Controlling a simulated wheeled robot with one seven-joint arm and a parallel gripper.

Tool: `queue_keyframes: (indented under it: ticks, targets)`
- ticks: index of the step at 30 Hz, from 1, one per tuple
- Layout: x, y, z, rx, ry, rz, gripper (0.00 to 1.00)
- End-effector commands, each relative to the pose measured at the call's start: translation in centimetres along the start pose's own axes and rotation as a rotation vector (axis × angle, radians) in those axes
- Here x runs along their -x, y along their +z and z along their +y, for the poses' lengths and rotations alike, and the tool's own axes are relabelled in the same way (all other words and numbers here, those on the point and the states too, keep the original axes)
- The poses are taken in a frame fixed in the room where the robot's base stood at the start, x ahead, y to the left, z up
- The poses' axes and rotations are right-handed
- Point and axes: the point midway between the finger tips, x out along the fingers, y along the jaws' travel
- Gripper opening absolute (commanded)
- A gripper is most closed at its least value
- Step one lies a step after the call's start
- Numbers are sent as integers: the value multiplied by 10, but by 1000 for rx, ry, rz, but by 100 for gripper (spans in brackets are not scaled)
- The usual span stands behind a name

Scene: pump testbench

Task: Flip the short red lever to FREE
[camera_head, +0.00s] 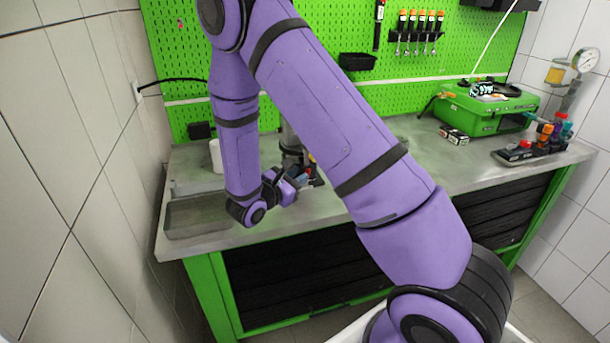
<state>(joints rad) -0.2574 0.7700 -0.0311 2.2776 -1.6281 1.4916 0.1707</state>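My wrist reaches down to the left part of the grey workbench (420,190), and my gripper (308,180) is small and dark at its end, pointing right. It is beside a dark upright device (291,150) that stands on the bench and is partly hidden by my arm. Small red and blue spots show close to the gripper, but I cannot make out a short red lever or its position. Whether the fingers are open or shut, or touch anything, is too small to tell.
A shallow grey tray (200,222) lies at the bench's left end, with a white cylinder (216,156) behind it. A green pegboard (400,85) backs the bench.

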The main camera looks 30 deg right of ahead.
Motion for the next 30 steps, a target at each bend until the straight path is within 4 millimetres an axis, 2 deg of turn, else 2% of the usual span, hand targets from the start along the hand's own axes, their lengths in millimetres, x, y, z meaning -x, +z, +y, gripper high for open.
queue_keyframes:
  ticks: [6,9,14,17,30]
  targets:
    - [7,-46,5,94,138,-10,27]
    - [9,-59,6,117,181,-11,27]
    - [6,-65,8,128,202,-12,27]
    - [-3,-65,10,127,202,-12,27]
    - [-75,-65,24,126,200,-12,27]
